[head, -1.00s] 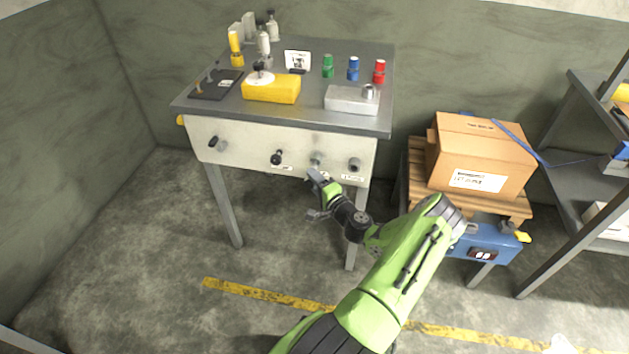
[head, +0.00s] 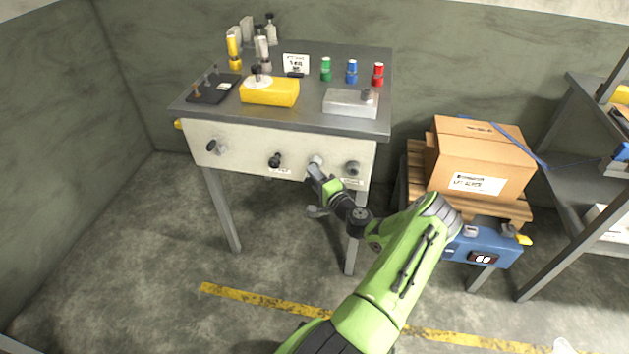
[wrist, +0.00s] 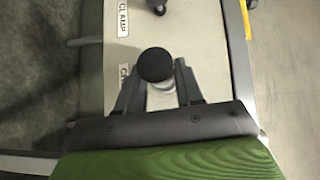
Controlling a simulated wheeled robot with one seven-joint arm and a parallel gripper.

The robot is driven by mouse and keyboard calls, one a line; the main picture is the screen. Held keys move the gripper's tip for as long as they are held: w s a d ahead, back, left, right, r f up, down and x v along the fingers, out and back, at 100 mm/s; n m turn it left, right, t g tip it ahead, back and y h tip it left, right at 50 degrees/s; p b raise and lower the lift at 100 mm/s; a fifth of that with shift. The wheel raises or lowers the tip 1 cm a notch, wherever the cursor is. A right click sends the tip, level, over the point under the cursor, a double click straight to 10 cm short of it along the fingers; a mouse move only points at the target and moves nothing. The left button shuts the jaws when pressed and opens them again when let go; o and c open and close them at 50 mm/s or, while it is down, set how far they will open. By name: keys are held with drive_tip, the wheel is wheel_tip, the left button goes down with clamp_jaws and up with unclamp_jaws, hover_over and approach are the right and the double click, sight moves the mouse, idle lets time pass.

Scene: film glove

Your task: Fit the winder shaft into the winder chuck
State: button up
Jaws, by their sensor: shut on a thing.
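My gripper (head: 314,175) is just in front of the white front panel, at the grey round fitting (head: 315,161), which appears to be the winder chuck. The wrist view shows my two fingers (wrist: 160,92) on either side of a short pale piece with a round black end (wrist: 155,64). I take this held piece to be the winder shaft. A label starting "CH" (wrist: 124,74) is beside it on the panel. The black end and the fingers cover the fitting in the wrist view, so I cannot tell whether the piece touches it.
The panel also carries a black clamp knob (head: 275,160), a dark lever (head: 213,147) and another grey fitting (head: 352,168). The bench top (head: 300,115) above holds a yellow box (head: 270,92), a grey block (head: 345,102) and several bottles. A carton (head: 478,160) stands right.

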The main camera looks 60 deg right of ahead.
drive_tip(key=shift+w+d, duration=0.2)
drive_tip(key=shift+d, duration=0.25)
drive_tip(key=o, duration=1.2)
drive_tip(key=shift+c, duration=0.2)
drive_tip(key=p+v, duration=0.2)
drive_tip(key=v, duration=1.3)
drive_tip(key=shift+s, duration=0.35)
